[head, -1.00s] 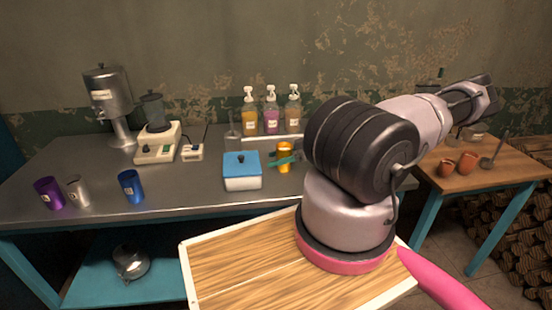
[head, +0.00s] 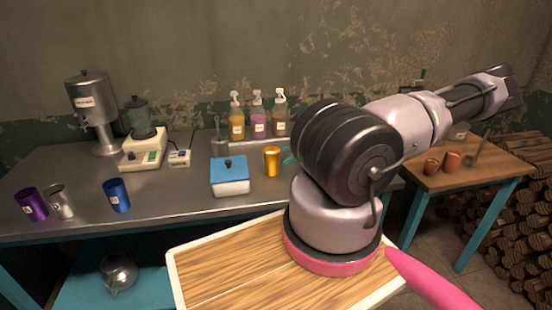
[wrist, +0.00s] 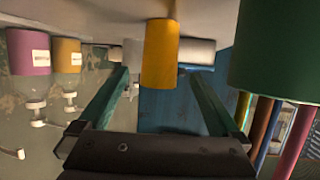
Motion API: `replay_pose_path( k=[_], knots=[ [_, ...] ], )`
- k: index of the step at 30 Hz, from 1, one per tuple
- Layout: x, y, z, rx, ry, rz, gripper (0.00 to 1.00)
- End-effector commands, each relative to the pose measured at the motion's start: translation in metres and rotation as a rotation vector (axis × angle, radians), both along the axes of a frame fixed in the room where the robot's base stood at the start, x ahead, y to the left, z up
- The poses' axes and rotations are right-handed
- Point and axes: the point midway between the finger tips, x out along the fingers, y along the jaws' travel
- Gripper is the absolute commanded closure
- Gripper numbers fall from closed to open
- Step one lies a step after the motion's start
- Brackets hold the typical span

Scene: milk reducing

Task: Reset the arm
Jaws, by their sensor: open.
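My gripper (wrist: 157,98) is open and empty in the wrist view, with its two teal fingers spread apart. A yellow cup (wrist: 160,50) shows upside down in that view, beyond the gap between the fingers. In the head view the yellow cup (head: 272,162) stands upright on the grey table. The teal fingertips (head: 288,158) show just to its right. The rest of my gripper is hidden behind my arm there.
A blue-lidded white box (head: 230,178) stands left of the yellow cup. Several pump bottles (head: 258,116) stand behind it. A large green cylinder (wrist: 282,45) is close on the right in the wrist view. Purple (head: 32,205), silver (head: 60,202) and blue (head: 117,196) cups stand at left.

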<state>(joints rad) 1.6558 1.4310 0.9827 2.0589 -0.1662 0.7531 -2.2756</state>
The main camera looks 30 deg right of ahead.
Motion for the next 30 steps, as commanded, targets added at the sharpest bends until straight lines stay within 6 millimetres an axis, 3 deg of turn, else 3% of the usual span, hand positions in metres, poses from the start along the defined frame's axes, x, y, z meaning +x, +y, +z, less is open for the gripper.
replay_pose_path(
  k=[6, 30],
  knots=[
    [-0.008, -0.016, 0.007, 0.000, 0.000, 0.000, 0.01],
    [-0.008, -0.017, 0.007, 0.000, 0.000, 0.000, 0.01]
  ],
)
